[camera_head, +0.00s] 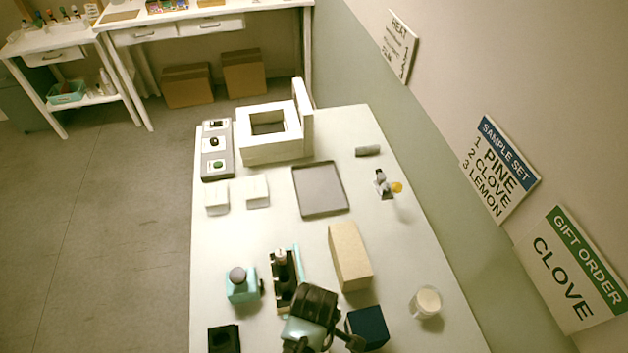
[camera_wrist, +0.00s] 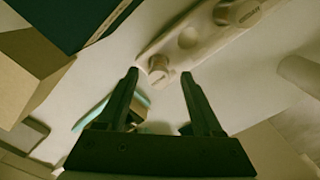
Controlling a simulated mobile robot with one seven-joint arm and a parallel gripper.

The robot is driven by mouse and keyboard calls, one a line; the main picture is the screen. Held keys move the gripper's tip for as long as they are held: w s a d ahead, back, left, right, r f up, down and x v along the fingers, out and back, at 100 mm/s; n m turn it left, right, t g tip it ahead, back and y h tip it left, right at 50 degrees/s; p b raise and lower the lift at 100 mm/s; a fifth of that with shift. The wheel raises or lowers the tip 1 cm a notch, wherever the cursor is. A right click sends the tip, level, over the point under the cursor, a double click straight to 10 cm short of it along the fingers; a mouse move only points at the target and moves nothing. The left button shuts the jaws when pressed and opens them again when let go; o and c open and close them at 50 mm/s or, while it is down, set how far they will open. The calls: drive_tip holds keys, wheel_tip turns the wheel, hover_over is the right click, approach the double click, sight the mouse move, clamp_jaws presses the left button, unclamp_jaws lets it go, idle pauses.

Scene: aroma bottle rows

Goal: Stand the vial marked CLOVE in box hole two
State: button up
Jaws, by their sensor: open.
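My gripper (camera_wrist: 161,76) is open, and its two dark fingertips stand apart in the wrist view. In the head view a vial with a light cap (camera_head: 281,256) stands in a dark narrow rack (camera_head: 287,283) beside my arm. No CLOVE label is readable on a vial.
A beige block (camera_head: 350,257), a navy box (camera_head: 368,327) and a candle cup (camera_head: 426,302) stand right of the rack. A teal device (camera_head: 241,286) is on its left. A grey tray (camera_head: 320,190) and white open box (camera_head: 272,148) lie farther back. Wall signs (camera_head: 500,168) list names.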

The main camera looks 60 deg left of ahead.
drive_tip(key=shift+f, duration=0.9)
clamp_jaws()
